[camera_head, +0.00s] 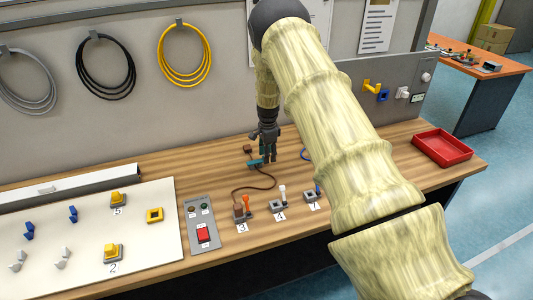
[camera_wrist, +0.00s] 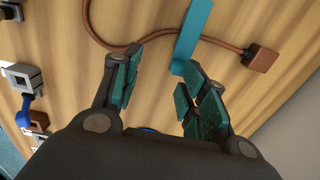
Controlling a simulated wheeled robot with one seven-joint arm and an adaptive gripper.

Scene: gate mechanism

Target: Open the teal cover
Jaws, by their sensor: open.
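A flat teal strip (camera_wrist: 192,36), which looks like the teal cover, lies at the top of the wrist view, crossing a brown cable. In the head view a small teal part (camera_head: 254,163) shows on the table just under my gripper (camera_head: 265,150). My gripper points down, its fingers spread with bare wood between them in the wrist view (camera_wrist: 160,72). The right finger is close to the strip's lower end; I cannot tell whether they touch. Nothing is held.
The brown cable (camera_head: 262,187) and its brown block (camera_wrist: 260,57) lie beside the strip. Numbered switches (camera_head: 281,206) and a grey panel with a red button (camera_head: 203,233) stand nearer the front. A red tray (camera_head: 442,147) is at the right. A grey wall rises behind.

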